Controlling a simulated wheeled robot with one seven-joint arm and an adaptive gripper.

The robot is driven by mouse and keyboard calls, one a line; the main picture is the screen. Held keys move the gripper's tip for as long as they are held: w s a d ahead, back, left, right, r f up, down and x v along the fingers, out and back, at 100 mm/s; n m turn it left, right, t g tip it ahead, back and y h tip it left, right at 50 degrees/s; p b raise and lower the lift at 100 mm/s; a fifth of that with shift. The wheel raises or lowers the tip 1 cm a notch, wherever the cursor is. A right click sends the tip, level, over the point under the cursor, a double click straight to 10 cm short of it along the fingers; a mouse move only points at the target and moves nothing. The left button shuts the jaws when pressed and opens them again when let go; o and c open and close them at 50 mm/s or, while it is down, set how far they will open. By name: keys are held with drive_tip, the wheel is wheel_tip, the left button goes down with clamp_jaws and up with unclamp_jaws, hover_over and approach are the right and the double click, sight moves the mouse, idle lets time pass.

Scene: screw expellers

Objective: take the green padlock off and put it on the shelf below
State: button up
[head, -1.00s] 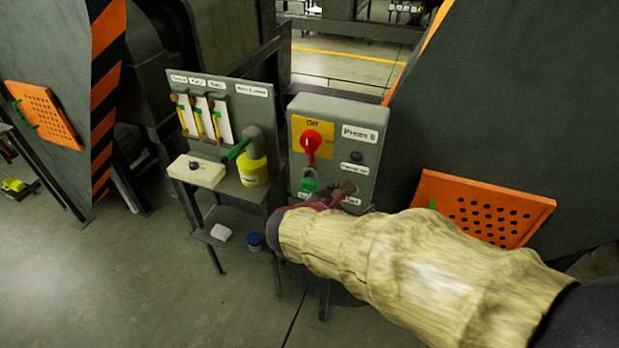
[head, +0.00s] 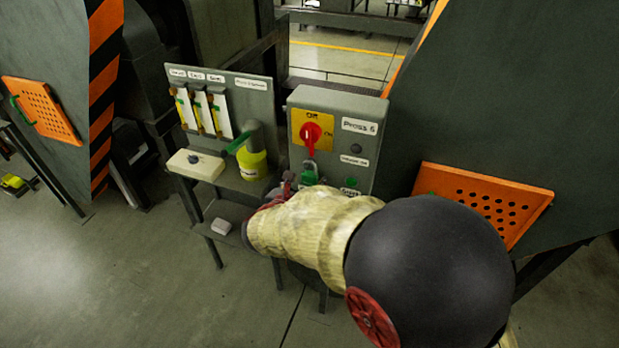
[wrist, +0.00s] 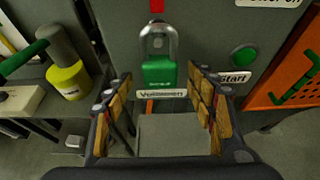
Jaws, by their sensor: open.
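The green padlock (head: 309,174) hangs by its grey shackle below the red rotary switch (head: 311,134) on the grey Press 6 control box (head: 357,104). In the wrist view the padlock (wrist: 159,72) hangs upright, ahead of my gripper (wrist: 162,97). My gripper is open and empty, with its wood-coloured finger pads on either side of and below the padlock, apart from it. In the head view my gripper (head: 277,194) is partly hidden by my sleeved arm. A grey shelf-like surface (wrist: 172,136) shows between the fingers; a lower shelf (head: 226,213) stands at left in the head view.
A small pale block (head: 221,226) lies on the lower shelf. A green start button (wrist: 244,57) is right of the padlock. An orange perforated guard (head: 485,203) juts out at right.

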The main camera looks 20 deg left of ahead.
drive_tip(key=shift+w+f, duration=0.1)
drive_tip(key=shift+w, duration=0.2)
drive_tip(key=shift+c, duration=1.1)
drive_tip(key=c, duration=1.1)
drive_tip(key=shift+r, duration=0.75)
drive_tip(key=shift+s+r, duration=0.1)
drive_tip(key=shift+s, duration=0.25)
drive_tip(key=s, duration=0.5)
drive_tip(key=s+a+p, duration=0.1)
drive_tip(key=s, duration=1.1)
drive_tip(key=shift+s+a, duration=0.15)
drive_tip(key=shift+s, duration=0.05)
